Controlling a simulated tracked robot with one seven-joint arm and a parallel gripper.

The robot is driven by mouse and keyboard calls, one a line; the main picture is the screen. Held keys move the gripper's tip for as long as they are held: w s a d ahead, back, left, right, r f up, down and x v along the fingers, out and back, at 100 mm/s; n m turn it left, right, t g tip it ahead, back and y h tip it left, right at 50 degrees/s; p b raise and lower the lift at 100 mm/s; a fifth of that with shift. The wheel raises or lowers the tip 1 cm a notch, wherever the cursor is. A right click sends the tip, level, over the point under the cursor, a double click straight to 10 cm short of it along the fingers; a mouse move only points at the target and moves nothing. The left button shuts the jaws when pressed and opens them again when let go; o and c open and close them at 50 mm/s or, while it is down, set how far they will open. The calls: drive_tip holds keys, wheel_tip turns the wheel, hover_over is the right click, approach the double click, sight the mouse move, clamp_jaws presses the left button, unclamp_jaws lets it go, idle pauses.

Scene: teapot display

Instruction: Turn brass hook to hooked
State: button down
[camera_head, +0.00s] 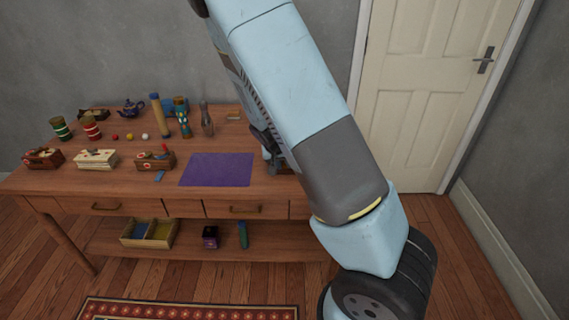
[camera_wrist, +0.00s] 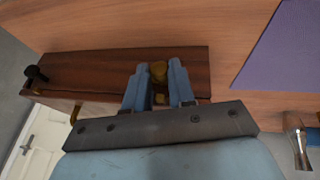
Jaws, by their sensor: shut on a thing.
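A brass hook (camera_wrist: 158,72) shows in the wrist view between the two blue fingertips of my gripper (camera_wrist: 158,82). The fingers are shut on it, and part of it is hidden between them. It is at a dark wooden board (camera_wrist: 95,68) that lies at the table. More brass shows lower between the fingers; I cannot tell whether it is the same piece. In the head view my gripper (camera_head: 272,150) is at the right part of the tabletop, and the hook is hidden there.
A black knob (camera_wrist: 36,74) and another brass piece (camera_wrist: 75,113) are at the board's left end. A purple mat (camera_head: 216,170) lies left of my gripper on the wooden table (camera_head: 130,188). Several bottles, cups and small boxes stand farther left. A closed door (camera_head: 420,90) is behind.

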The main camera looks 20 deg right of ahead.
drive_tip(key=shift+w+a+g+h, duration=0.1)
drive_tip(key=shift+a+g+h, duration=0.2)
drive_tip(key=shift+h, duration=0.6)
drive_tip(key=shift+w+a+f+n+h, duration=0.1)
drive_tip(key=shift+n+h, duration=0.1)
drive_tip(key=shift+h, duration=0.3)
drive_tip(key=shift+s+a+f+n+h, duration=0.1)
drive_tip(key=shift+n+h, duration=0.1)
drive_tip(key=shift+h, duration=0.3)
drive_tip(key=shift+w+a+f+n+h, duration=0.1)
drive_tip(key=shift+n+h, duration=0.1)
drive_tip(key=shift+h, duration=0.3)
drive_tip(key=shift+a+f+n+g+h, duration=0.2)
drive_tip(key=shift+n+g+h, duration=0.15)
drive_tip(key=shift+h, duration=0.85)
drive_tip(key=shift+a+f+n+g+h, duration=0.15)
drive_tip(key=shift+n+g+h, duration=0.15)
drive_tip(key=shift+h, duration=0.9)
drive_tip(key=shift+f, duration=0.1)
drive_tip(key=c, duration=1)
unclamp_jaws()
drive_tip(key=shift+d+h, duration=0.1)
drive_tip(key=shift+h, duration=0.2)
drive_tip(key=shift+o, duration=0.2)
drive_tip(key=v, duration=1.3)
drive_tip(key=shift+a+r, duration=0.2)
drive_tip(key=shift+a, duration=0.15)
drive_tip(key=shift+w+d, duration=0.1)
